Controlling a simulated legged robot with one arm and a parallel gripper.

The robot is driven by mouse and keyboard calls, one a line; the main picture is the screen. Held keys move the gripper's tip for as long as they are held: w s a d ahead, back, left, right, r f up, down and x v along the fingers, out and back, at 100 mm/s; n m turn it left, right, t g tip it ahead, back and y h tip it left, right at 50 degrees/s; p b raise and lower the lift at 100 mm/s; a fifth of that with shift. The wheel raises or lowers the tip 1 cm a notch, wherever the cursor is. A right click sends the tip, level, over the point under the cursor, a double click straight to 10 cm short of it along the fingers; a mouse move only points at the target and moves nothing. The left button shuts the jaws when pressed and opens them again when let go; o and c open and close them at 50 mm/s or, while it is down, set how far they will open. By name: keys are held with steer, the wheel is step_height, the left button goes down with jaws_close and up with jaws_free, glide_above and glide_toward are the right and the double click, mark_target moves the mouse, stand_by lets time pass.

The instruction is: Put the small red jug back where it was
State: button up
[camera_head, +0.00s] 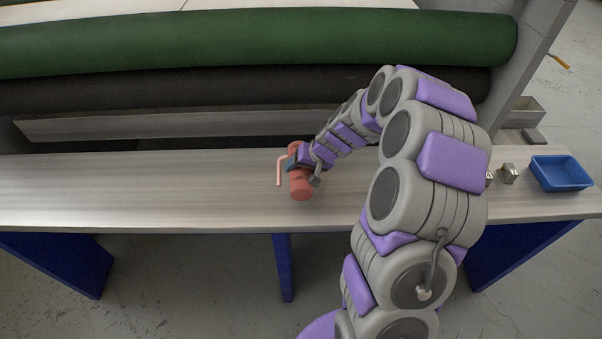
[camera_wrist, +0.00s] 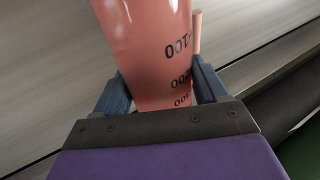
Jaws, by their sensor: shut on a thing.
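The small red jug (camera_head: 301,185) is at the middle of the metal table (camera_head: 130,190) in the head view, with its pale handle at the left. My gripper (camera_head: 298,164) reaches it from the upper right. In the wrist view my gripper (camera_wrist: 165,92) has one blue finger on each side of the jug (camera_wrist: 150,45), shut on it. Dark printed marks show on the jug's wall. I cannot tell whether the jug's base touches the table.
Green (camera_head: 250,38) and black (camera_head: 200,90) rollers run behind the table. A blue tray (camera_head: 561,174) and small metal blocks (camera_head: 508,173) stand at the table's right end. The table's left part is clear. My arm covers part of its right half.

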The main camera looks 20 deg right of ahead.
steer(key=shift+w, duration=0.8)
step_height(320, 180, down, 4)
steer(key=shift+r+b, duration=0.1)
steer(key=shift+b, duration=0.55)
steer(key=shift+r, duration=0.1)
steer(key=o, duration=1.1)
steer(key=shift+o, duration=0.2)
